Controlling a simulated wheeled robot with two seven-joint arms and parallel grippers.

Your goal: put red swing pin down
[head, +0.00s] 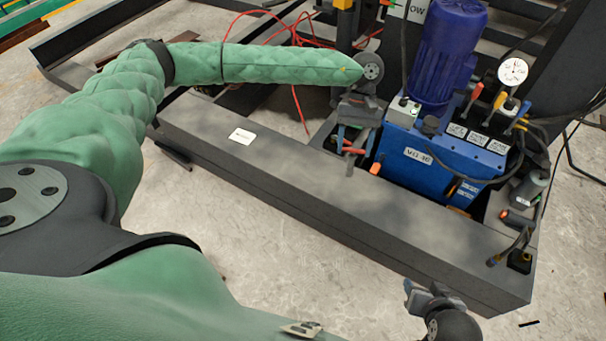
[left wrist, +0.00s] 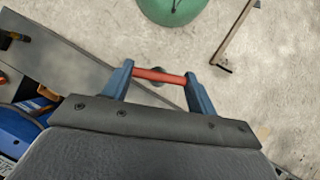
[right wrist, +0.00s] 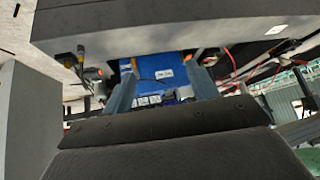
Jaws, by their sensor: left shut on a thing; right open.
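The red swing pin (left wrist: 160,76) is a short red rod, held crosswise between the fingertips of my left gripper (left wrist: 158,80) in the left wrist view. In the head view the red pin (head: 355,151) shows small at the tips of my left gripper (head: 350,140). That gripper is above the dark beam, just left of the blue hydraulic unit. Whether the pin touches anything beneath is unclear. My right gripper (head: 432,296) is open and empty, in front of the beam's near side. In the right wrist view its fingers (right wrist: 162,86) are apart, facing the blue unit.
The blue hydraulic unit (head: 419,155) with a dark blue motor (head: 447,55) and gauge (head: 512,71) stands behind the long dark beam (head: 300,180). An orange-red piece (head: 376,168) sits at its left corner. Red cables (head: 296,97) run behind. Concrete floor (head: 200,220) is open in front.

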